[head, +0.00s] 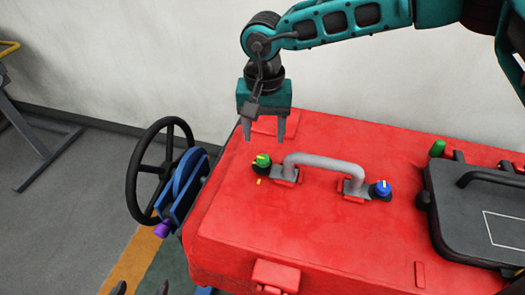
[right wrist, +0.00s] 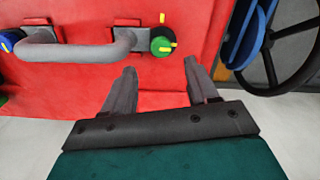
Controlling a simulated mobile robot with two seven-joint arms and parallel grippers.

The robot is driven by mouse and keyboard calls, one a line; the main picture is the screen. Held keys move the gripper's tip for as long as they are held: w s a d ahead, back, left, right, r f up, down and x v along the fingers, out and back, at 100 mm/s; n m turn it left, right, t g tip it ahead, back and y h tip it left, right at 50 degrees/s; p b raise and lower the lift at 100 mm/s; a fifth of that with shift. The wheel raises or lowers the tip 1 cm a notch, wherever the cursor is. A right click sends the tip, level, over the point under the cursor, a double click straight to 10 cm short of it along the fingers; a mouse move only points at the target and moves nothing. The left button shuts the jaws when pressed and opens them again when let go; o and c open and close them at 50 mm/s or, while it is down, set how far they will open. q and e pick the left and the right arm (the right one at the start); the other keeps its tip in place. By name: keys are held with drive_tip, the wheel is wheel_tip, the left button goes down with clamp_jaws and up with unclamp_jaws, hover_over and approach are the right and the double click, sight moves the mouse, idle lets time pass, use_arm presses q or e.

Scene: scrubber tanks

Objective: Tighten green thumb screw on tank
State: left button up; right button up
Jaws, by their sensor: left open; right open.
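The green thumb screw (head: 263,160) sits on top of the red tank (head: 330,240), left of the grey handle. In the right wrist view the green thumb screw (right wrist: 160,46) has a yellow stripe running roughly sideways, with a small yellow mark on the tank above it. My right gripper (head: 263,132) is open and empty, pointing down, just behind the screw in the head view. In the right wrist view its fingertips (right wrist: 160,68) are spread below the screw, apart from it. Only the dark fingertips of my left gripper (head: 141,288) show at the bottom edge, open.
A grey handle (head: 325,162) rises between the green screw and a blue knob (head: 382,188). A black lid (head: 480,210) and another green knob (head: 438,148) are at the right. A black handwheel (head: 135,175) with blue and purple parts stands left of the tank.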

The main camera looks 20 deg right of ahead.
sight(264, 158)
wheel_tip(264, 158, down, 7)
drive_tip(key=shift+f, duration=0.1)
drive_tip(key=shift+c, duration=0.4)
drive_tip(key=c, duration=1)
